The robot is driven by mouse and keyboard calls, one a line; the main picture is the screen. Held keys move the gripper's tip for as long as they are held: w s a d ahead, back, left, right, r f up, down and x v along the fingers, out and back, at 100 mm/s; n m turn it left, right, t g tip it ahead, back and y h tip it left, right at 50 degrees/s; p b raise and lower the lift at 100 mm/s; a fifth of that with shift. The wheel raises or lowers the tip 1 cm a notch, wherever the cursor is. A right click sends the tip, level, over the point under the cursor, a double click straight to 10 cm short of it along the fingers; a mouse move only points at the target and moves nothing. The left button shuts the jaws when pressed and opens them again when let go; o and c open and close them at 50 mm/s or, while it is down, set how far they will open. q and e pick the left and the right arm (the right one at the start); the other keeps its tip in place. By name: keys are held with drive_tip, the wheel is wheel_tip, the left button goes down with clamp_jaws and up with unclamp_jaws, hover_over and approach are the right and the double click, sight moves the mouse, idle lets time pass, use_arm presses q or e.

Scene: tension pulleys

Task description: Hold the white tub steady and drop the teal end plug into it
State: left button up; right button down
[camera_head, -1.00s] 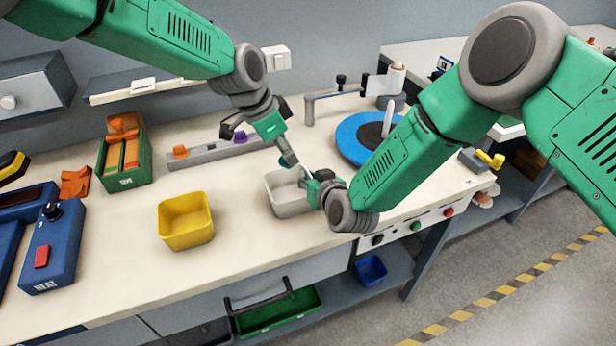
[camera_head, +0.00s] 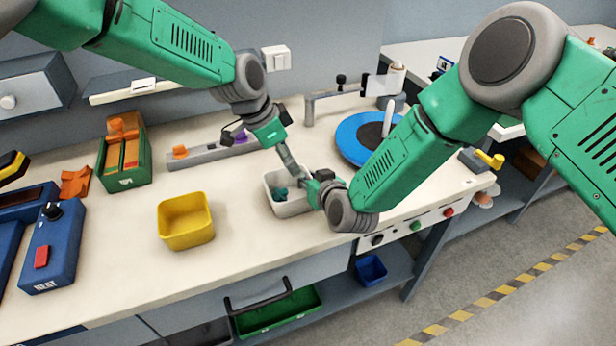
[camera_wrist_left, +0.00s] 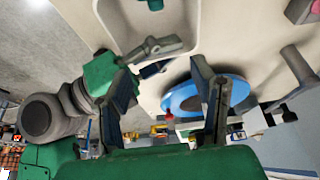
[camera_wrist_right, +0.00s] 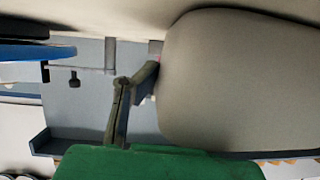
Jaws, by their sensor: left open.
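The white tub (camera_head: 291,208) stands on the bench, upright. The teal end plug (camera_head: 281,193) lies inside it, on the tub's floor as far as I can tell. In the left wrist view the plug (camera_wrist_left: 155,4) shows at the top edge, within the tub. My left gripper (camera_head: 298,172) is over the tub, pointing down, its fingers spread and empty. My right gripper (camera_head: 312,188) is at the tub's right side, its fingers on either side of the wall. In the right wrist view the tub (camera_wrist_right: 235,80) hides one finger.
A yellow bin (camera_head: 186,236) stands to the left with clear bench between. A grey rail (camera_head: 212,150) with an orange and a purple plug lies behind. A blue disc (camera_head: 352,143) is at the back right, near my right arm.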

drive_tip(key=shift+f, duration=0.1)
use_arm(q)
drive_tip(key=v, duration=1.1)
drive_tip(key=shift+a+r, duration=0.2)
drive_tip(key=shift+r, duration=0.1)
use_arm(e)
drive_tip(key=c, duration=1.6)
unclamp_jaws()
drive_tip(key=shift+c, duration=0.2)
drive_tip(key=v, duration=1.2)
drive_tip(key=shift+w, duration=0.1)
use_arm(q)
drive_tip(key=shift+f, duration=0.1)
